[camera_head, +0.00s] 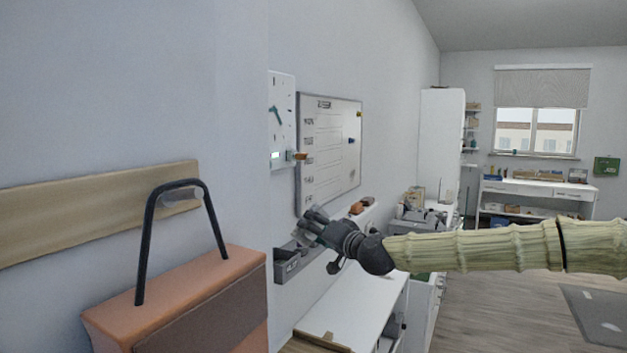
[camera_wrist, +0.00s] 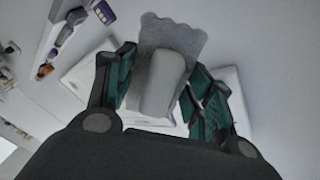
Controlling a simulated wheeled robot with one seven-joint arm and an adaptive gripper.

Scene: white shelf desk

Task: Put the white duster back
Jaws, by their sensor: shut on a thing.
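The white duster (camera_wrist: 163,82) shows in the wrist view as a pale block with a grey, wavy-edged sheet-like part behind it. My gripper (camera_wrist: 160,92) is shut on it, with a teal-lined finger on each side. In the head view my gripper (camera_head: 312,228) is near the wall, in front of the lower left of the whiteboard (camera_head: 335,150). The duster cannot be made out clearly there, as the fingers hide it. A grey labelled wall holder (camera_head: 290,266) is just below and left of my gripper; its inside is partly hidden.
A narrow wall ledge (camera_head: 368,211) with brown items is right of my gripper. A white desk (camera_head: 352,318) stands below. An orange-brown bag (camera_head: 180,300) with a black handle is at the near left. A white wall panel (camera_head: 282,120) hangs left of the whiteboard.

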